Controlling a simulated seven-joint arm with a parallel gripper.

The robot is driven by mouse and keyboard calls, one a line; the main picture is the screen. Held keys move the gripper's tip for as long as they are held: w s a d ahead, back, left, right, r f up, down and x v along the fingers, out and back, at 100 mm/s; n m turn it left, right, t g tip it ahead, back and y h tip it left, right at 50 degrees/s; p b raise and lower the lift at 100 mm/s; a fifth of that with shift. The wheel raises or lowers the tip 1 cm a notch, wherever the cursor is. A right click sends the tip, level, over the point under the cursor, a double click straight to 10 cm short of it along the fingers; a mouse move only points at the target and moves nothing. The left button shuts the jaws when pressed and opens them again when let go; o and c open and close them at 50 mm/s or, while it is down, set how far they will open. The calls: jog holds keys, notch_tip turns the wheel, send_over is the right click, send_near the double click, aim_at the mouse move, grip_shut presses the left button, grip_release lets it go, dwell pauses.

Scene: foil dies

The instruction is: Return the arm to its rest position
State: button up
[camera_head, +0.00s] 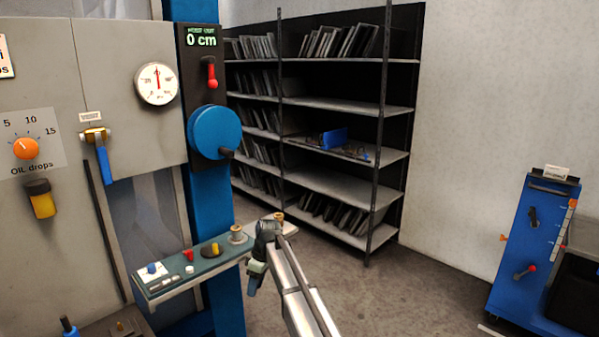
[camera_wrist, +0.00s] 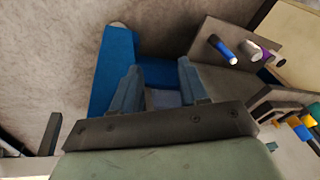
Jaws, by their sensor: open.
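My arm (camera_head: 300,295) reaches up from the bottom of the head view, and its wrist is bent over beside the right end of the control panel. My gripper (camera_head: 251,285) hangs below the wrist, pointing down, small in this view. In the wrist view my gripper (camera_wrist: 160,67) shows two blue-grey fingers set apart. Nothing is between them except the blue base and floor farther off. The gripper appears empty.
A control panel (camera_head: 210,262) with knobs is close to my wrist, left of it. A blue column (camera_head: 222,300) stands behind it. A shelf rack (camera_head: 345,185) stands at the back, and a blue cabinet (camera_head: 520,260) at right. Floor (camera_head: 420,290) between is clear.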

jog(key=s+d+f+m+g+h, duration=0.1)
jog(key=s+d+f+m, duration=0.2)
jog(key=s+d+f, duration=0.55)
jog(key=s+d+f+m+g, duration=0.15)
jog(key=s+d+f, duration=0.4)
jog(key=f, duration=0.65)
jog(key=s+d+f+m+h, duration=0.1)
jog(key=s+d+f+m, duration=0.2)
jog(key=s+d+f, duration=0.45)
jog(key=s+d+f+m+g, duration=0.1)
jog(key=s+d+f+m, duration=0.1)
jog(key=s, duration=0.9)
jog(key=s+d+f+m+g, duration=0.1)
jog(key=s+d+f+m, duration=0.1)
jog(key=s+d+f, duration=0.2)
jog(key=s+d+f+m+g, duration=0.1)
jog(key=s+d+f+m, duration=0.2)
jog(key=s, duration=1.5)
notch_tip(320, 180, down, 4)
jog(key=shift+s+d+f+h, duration=0.2)
jog(key=shift+s+d+h, duration=0.2)
jog(key=shift+d, duration=0.1)
